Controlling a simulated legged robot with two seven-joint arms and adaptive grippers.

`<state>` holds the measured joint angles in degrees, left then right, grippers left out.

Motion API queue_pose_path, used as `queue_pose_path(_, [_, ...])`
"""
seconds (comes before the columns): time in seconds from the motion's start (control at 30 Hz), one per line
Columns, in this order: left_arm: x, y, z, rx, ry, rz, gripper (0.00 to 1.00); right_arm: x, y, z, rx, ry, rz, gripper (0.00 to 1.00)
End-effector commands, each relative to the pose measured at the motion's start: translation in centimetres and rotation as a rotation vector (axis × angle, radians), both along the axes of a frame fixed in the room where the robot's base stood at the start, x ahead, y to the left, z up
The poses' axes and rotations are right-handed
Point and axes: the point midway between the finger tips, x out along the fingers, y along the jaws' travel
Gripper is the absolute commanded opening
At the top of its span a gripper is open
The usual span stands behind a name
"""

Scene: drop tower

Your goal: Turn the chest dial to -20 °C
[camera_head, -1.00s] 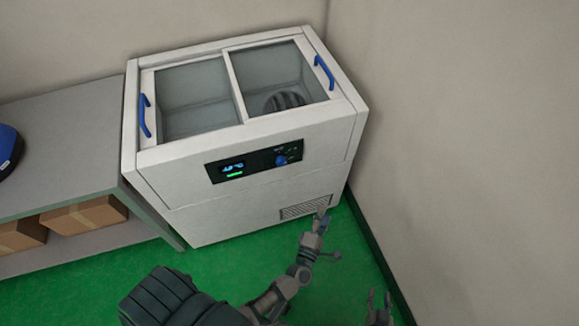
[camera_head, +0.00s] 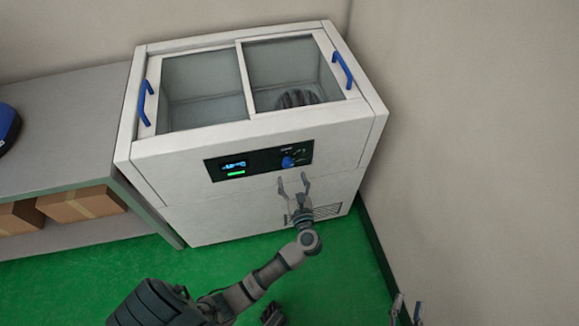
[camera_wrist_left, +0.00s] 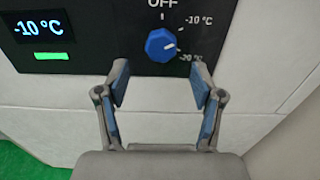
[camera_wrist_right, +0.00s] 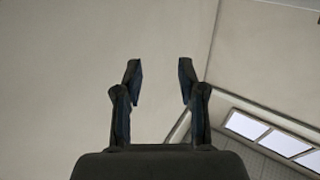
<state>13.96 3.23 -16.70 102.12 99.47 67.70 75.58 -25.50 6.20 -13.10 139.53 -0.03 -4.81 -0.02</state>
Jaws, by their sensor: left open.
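The blue chest dial (camera_head: 288,162) sits on the black control panel (camera_head: 220,170) on the white chest freezer's front. In the left wrist view, the dial (camera_wrist_left: 158,46) has a white mark on its right side, between the -10 °C and -20 °C labels. The display (camera_wrist_left: 40,27) reads -10 °C. My left gripper (camera_head: 293,181) is open and empty, just below the dial. In the left wrist view, its fingers (camera_wrist_left: 158,78) are spread below the dial, not touching it. My right gripper (camera_head: 407,303) is open and empty at the bottom right; it also shows in the right wrist view (camera_wrist_right: 160,66).
The chest freezer (camera_head: 190,205) has glass lids with blue handles (camera_head: 342,69). A grey shelf (camera_head: 70,130) with cardboard boxes (camera_head: 80,204) stands to its left. A wall (camera_head: 470,150) is close on the right. Green floor (camera_head: 210,265) is clear in front.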

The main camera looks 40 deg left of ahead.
Motion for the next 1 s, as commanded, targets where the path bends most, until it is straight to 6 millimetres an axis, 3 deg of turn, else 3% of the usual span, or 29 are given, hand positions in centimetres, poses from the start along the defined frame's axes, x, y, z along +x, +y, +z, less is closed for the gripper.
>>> queue_pose_path(0.1, [1.6,1.9,-0.1,0.004,0.0,0.0,0.67,-0.1,0.0,0.4,0.013,-0.039,0.0,0.4])
queue_pose_path(0.3, [3.3,3.8,-0.1,0.001,0.0,-0.001,0.67,-0.2,0.1,1.2,0.029,-0.093,0.001,0.4])
queue_pose_path(0.67, [3.8,4.4,0.0,0.001,0.0,-0.001,0.67,-0.1,0.2,1.4,0.034,-0.107,0.0,0.4])
queue_pose_path(0.7, [3.7,4.4,0.0,0.001,0.0,-0.001,0.65,-0.1,0.2,1.4,0.034,-0.107,0.0,0.4])
queue_pose_path(0.93, [3.7,4.4,0.0,0.001,0.001,-0.001,0.08,-0.1,0.2,1.4,0.034,-0.106,0.0,0.4])
queue_pose_path(1.0, [3.7,4.4,0.0,0.001,0.001,-0.001,0.08,-0.1,0.2,1.4,0.034,-0.106,0.0,0.4])
